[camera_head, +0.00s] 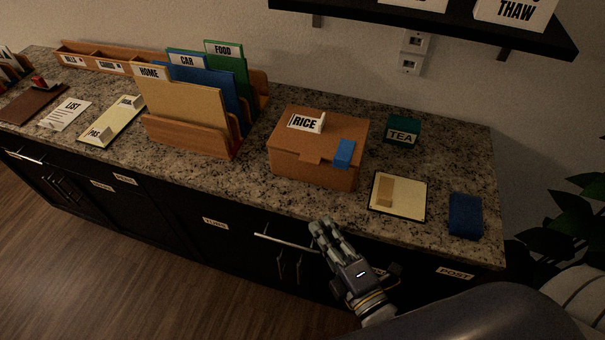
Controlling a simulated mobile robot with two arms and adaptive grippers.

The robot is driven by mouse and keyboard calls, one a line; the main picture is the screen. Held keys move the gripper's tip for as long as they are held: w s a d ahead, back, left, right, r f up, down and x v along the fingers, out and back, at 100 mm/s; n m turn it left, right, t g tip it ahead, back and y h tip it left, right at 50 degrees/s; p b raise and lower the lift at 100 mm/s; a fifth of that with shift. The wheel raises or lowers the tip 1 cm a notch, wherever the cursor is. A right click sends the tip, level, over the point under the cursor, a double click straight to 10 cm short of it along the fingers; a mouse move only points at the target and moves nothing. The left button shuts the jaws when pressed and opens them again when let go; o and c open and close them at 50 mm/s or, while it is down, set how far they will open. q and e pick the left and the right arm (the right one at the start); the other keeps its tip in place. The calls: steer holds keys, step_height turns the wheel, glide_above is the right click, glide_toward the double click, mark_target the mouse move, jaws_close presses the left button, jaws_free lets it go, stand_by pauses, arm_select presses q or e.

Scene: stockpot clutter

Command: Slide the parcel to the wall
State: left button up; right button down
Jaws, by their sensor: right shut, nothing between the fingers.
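The parcel is most likely the brown box (290,165) on the granite counter, right of the file holder. It has a lid, a white RICE card (306,122) on top and a blue piece (344,153) at its front right edge. A strip of bare counter lies between the box and the wall (340,70). My right gripper (319,226) is in front of the counter's front edge, below the box and apart from it. Its fingers are shut and empty. My left gripper is out of view.
A wooden file holder (190,136) with folders stands left of the box. A green TEA box (403,131) stands behind right. A clipboard (383,208) and a blue block (465,215) lie at the front right. A black shelf (440,22) overhangs the back right.

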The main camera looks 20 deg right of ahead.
steer(key=p, duration=0.3)
glide_toward(297, 166)
steer(key=a, duration=0.1)
steer(key=w+a, duration=0.1)
steer(key=a, duration=0.1)
steer(key=shift+w, duration=0.15)
steer(key=shift+w+d+p, duration=0.3)
steer(key=shift+w+d, duration=0.4)
steer(key=shift+w, duration=0.3)
steer(key=shift+w+d+f, duration=0.1)
steer(key=shift+w+d, duration=0.35)
